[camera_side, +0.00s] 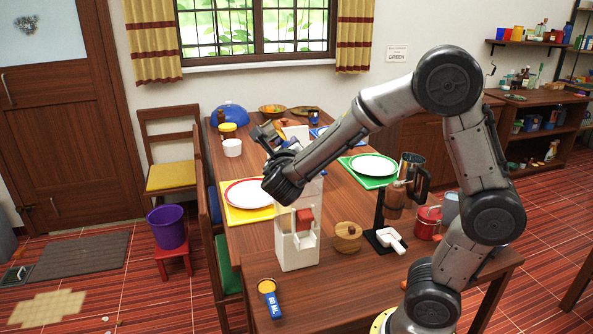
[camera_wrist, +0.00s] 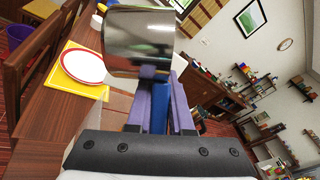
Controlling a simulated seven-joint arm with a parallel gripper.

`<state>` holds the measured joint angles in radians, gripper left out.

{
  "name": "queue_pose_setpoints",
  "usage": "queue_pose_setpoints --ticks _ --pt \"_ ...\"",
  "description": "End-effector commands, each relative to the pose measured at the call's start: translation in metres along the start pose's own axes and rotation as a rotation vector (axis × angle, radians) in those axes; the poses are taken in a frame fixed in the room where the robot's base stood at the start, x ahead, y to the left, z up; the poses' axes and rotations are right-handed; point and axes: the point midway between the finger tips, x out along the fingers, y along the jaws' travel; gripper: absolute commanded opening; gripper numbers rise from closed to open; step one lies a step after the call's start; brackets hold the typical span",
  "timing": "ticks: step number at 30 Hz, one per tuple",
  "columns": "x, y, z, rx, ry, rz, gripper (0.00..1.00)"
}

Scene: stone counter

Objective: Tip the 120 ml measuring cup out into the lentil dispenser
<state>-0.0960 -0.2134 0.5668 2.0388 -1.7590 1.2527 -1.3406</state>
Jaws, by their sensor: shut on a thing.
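My gripper (camera_wrist: 160,88) is shut on the blue handle of a metal measuring cup (camera_wrist: 140,42), which shows large and shiny past the purple fingers in the wrist view. The cup's label and contents cannot be seen there. In the side view my gripper (camera_side: 284,147) points up and back over the table, and the cup (camera_side: 265,133) is small and grey at its end. A tall white dispenser (camera_side: 297,250) with a reddish part on its front stands at the near left, below my wrist. My arm hides part of its top. The cup is beyond the dispenser and apart from it.
A blue 50 ml scoop (camera_side: 270,300) with yellowish contents lies at the near left table edge. Plates lie behind.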

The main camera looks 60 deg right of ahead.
Motion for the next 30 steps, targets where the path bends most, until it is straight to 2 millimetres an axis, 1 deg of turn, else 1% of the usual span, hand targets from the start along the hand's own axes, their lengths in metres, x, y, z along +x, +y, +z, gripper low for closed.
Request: queue_pose_setpoints --ticks 30 --pt "0.0001 0.0014 0.0015 0.112 -0.001 0.014 0.0"
